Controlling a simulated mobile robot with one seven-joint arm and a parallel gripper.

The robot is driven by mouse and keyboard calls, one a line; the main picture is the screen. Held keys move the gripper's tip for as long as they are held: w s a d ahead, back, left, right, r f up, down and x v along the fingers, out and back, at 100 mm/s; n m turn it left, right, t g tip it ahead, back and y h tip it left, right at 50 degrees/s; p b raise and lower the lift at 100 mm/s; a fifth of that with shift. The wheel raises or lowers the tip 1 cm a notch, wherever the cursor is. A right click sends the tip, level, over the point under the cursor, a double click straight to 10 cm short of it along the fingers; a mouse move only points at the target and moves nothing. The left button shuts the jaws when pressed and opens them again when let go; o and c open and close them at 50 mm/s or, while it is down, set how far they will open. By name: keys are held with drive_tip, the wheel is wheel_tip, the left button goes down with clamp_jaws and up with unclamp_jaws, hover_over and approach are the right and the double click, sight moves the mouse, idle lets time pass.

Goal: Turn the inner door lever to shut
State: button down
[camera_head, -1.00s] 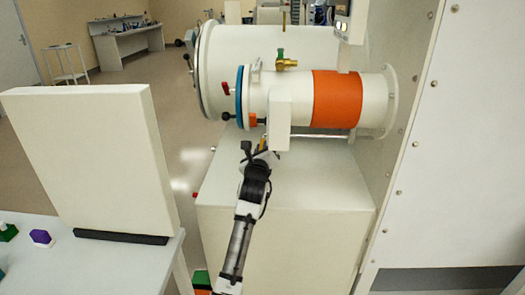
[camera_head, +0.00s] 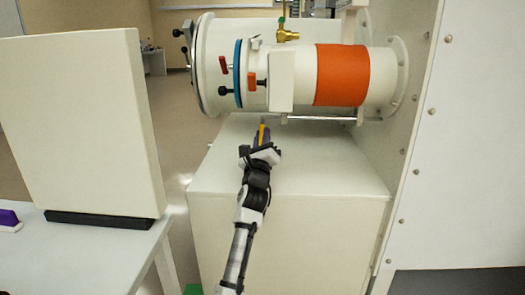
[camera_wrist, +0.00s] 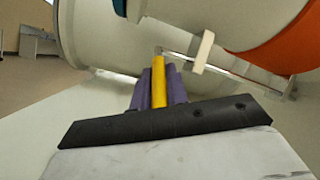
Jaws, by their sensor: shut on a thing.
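A yellow bar, which looks like the inner door lever's handle (camera_head: 262,131), points down below the front end of a thin metal rod (camera_head: 325,119) under the small white chamber (camera_head: 295,80). My gripper (camera_head: 263,138) has come up from below, and its purple fingers are around the bar. In the wrist view the yellow handle (camera_wrist: 158,95) stands between the two purple fingers (camera_wrist: 158,92), which are shut on it. The handle's lower part is hidden by my gripper, and its joint with the rod is not clear.
A white box-shaped stand (camera_head: 290,165) lies below the chamber. A red handle (camera_head: 222,65) and an orange block (camera_head: 252,81) sit by the blue ring. A white panel (camera_head: 80,125) stands on the table at left. The glovebox wall (camera_head: 400,130) bounds the right.

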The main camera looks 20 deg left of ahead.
drive_tip(key=shift+w+a+f+t+b, duration=0.15)
drive_tip(key=shift+f+t+b, duration=0.2)
drive_tip(key=shift+b, duration=0.65)
drive_tip(key=shift+r, duration=0.1)
drive_tip(key=c, duration=1.4)
unclamp_jaws()
drive_tip(key=shift+s+f, duration=0.3)
drive_tip(key=shift+s, duration=0.15)
drive_tip(key=v, duration=0.4)
drive_tip(key=shift+s, duration=0.45)
drive_tip(key=s+d, duration=0.1)
drive_tip(key=s, duration=0.6)
drive_tip(key=s+d+b, duration=0.1)
drive_tip(key=s, duration=0.2)
drive_tip(key=shift+s+d, duration=0.35)
drive_tip(key=shift+s, duration=0.05)
